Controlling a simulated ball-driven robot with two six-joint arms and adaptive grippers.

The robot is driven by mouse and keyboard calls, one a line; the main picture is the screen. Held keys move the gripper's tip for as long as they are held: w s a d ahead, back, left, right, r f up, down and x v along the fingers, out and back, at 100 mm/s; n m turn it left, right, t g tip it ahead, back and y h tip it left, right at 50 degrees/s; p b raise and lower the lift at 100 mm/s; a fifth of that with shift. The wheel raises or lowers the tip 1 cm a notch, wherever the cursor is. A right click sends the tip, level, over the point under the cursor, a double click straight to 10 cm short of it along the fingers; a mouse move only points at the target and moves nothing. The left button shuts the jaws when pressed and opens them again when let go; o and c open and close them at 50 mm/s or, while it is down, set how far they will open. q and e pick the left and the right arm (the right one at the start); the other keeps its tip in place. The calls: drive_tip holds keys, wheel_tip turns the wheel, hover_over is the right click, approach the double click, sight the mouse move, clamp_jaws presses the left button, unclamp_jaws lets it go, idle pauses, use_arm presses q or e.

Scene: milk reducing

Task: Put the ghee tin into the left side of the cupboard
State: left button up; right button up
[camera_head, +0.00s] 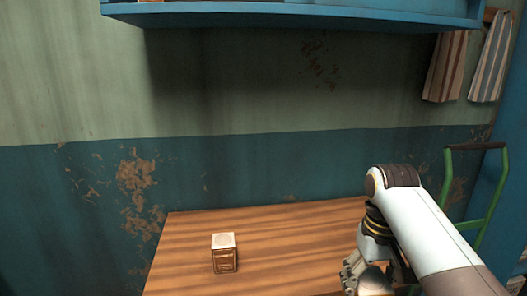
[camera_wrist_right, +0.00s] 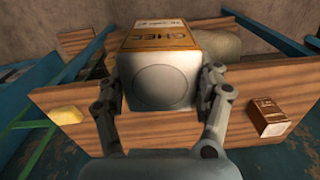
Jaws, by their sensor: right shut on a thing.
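The ghee tin (camera_wrist_right: 163,85) is in the right wrist view, a box-like can with a pale end facing the camera and a brown and white label reading GHEE. My right gripper (camera_wrist_right: 165,92) has one finger on each side of it and is shut on it. In the head view my right gripper (camera_head: 357,277) is low at the right, cut by the bottom edge, and the tin cannot be made out there. The blue cupboard (camera_head: 300,14) hangs on the wall at the top; only its lower edge shows. My left gripper is in neither view.
A wooden table (camera_head: 300,235) stands below the cupboard. A small brown box with a pale top (camera_head: 224,256) stands on it. A yellow block (camera_wrist_right: 70,115) shows in the wrist view. Striped cloths (camera_head: 447,65) hang at the right, above a green frame (camera_head: 490,195). The wall between is clear.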

drive_tip(key=f+b, duration=0.6)
drive_tip(key=shift+s+f, duration=0.25)
drive_tip(key=shift+f, duration=0.1)
use_arm(q)
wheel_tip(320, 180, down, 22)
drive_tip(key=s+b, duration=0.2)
drive_tip(key=b, duration=1.2)
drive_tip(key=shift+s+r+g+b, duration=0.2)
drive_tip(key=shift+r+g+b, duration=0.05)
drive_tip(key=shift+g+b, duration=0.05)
use_arm(e)
wheel_tip(320, 180, down, 15)
drive_tip(key=shift+s+f, duration=0.15)
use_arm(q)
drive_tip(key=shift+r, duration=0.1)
